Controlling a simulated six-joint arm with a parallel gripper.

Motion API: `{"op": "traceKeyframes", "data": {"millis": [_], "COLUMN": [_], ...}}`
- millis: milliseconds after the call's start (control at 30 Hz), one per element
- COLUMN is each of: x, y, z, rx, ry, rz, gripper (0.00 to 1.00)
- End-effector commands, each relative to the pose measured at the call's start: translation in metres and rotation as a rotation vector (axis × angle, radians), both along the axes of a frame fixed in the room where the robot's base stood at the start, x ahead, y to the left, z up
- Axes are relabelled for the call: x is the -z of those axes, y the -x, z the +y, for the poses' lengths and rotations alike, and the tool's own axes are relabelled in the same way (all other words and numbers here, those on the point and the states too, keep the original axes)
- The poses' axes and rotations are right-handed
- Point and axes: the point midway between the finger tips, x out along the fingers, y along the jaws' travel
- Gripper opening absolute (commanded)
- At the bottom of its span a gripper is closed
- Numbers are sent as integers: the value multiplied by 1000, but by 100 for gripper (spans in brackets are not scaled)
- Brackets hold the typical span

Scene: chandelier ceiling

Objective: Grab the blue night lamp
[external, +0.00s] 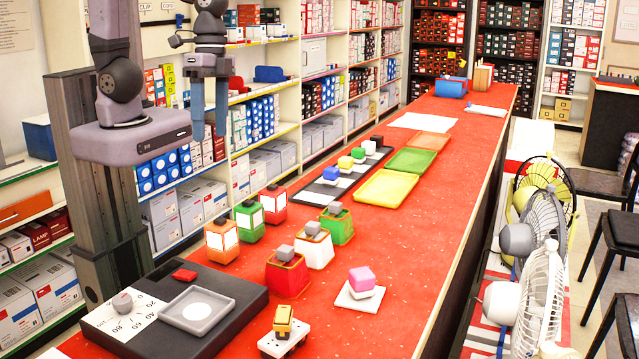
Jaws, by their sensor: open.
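A small blue rounded piece (345,163) stands in a row of small coloured pieces on a dark and white strip, around the middle of the red counter. It looks like the blue night lamp, but it is too small to be sure. My gripper (210,128) hangs at the upper left, in front of the shelves in the picture, with its two fingers pointing down and apart. It is open and empty, well to the left of the blue piece and not touching anything.
The red counter (390,225) also holds a yellow-green tray (386,186), a green tray (411,160), several coloured lanterns, a pink-topped lamp (361,279), a dark scale (225,290) and a blue box (452,87). Fans (540,290) stand along the right side.

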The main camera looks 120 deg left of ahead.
Motion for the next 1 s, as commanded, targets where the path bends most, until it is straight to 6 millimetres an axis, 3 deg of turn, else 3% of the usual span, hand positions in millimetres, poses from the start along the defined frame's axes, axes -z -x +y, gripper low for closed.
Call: {"op": "traceKeyframes", "data": {"millis": [33, 167, 267, 467, 600, 767, 900, 1000], "x": [14, 27, 34, 39, 35, 28, 17, 7], "y": [-11, -47, -79, -130, -148, -141, -112, -89], "z": [7, 27, 54, 134, 206, 298, 371, 406], "rx": [-29, -90, -134, -196, -214, -209, -180, -154], "ry": [31, 133, 218, 338, 366, 324, 226, 150], "rz": [-12, -77, -162, -403, -616, -884, -1109, -1223], "gripper": [56, 56, 56, 56, 56, 56, 56, 56]}}
